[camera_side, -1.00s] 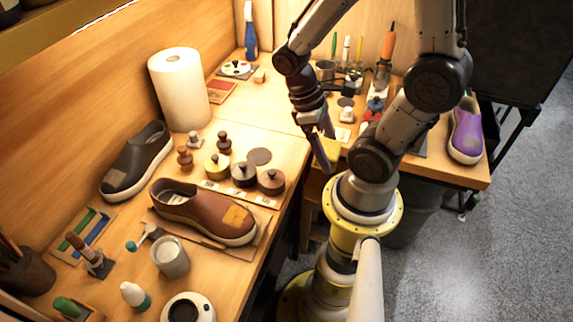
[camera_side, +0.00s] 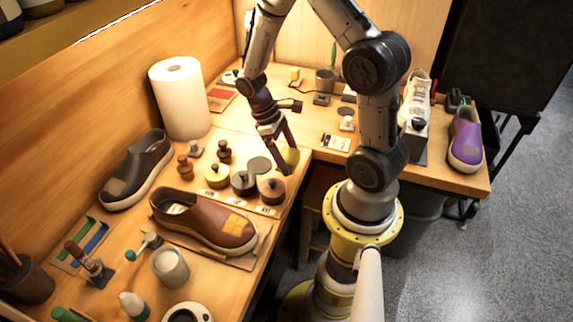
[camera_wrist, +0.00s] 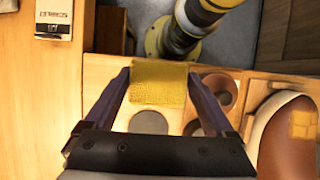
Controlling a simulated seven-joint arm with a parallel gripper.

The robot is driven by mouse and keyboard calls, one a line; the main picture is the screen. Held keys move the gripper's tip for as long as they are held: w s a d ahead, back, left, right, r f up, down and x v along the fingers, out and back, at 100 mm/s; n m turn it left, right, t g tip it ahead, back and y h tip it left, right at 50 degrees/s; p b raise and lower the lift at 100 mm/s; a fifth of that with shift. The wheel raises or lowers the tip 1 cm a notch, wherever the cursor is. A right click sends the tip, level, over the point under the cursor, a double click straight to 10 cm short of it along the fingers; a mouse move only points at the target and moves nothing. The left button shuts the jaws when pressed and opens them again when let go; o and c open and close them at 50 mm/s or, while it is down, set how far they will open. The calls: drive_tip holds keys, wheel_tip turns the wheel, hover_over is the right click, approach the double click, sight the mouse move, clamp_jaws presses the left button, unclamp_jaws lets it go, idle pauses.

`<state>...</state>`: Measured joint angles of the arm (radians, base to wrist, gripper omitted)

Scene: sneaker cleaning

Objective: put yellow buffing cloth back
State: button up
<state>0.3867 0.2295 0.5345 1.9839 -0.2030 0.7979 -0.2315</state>
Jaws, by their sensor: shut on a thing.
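The yellow buffing cloth (camera_side: 291,157) is a small yellow block-like pad. My gripper (camera_side: 285,165) is shut on it, with one finger on each side. In the wrist view the cloth (camera_wrist: 160,84) spans the space between the fingertips. It is over the bench's right edge, beside a flat dark disc (camera_side: 260,165) and behind the brown-lidded pot (camera_side: 271,190). In the wrist view the disc (camera_wrist: 150,122) shows just below the cloth. I cannot tell whether the cloth touches the bench.
A paper roll (camera_side: 181,98) stands behind. Right of the bench edge is an open gap.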

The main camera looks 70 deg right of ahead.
drive_tip(key=shift+w+d+f, duration=0.15)
drive_tip(key=shift+w+f, duration=0.15)
drive_tip(key=shift+f, duration=1.6)
drive_tip(key=shift+f, duration=0.15)
drive_tip(key=o, duration=1)
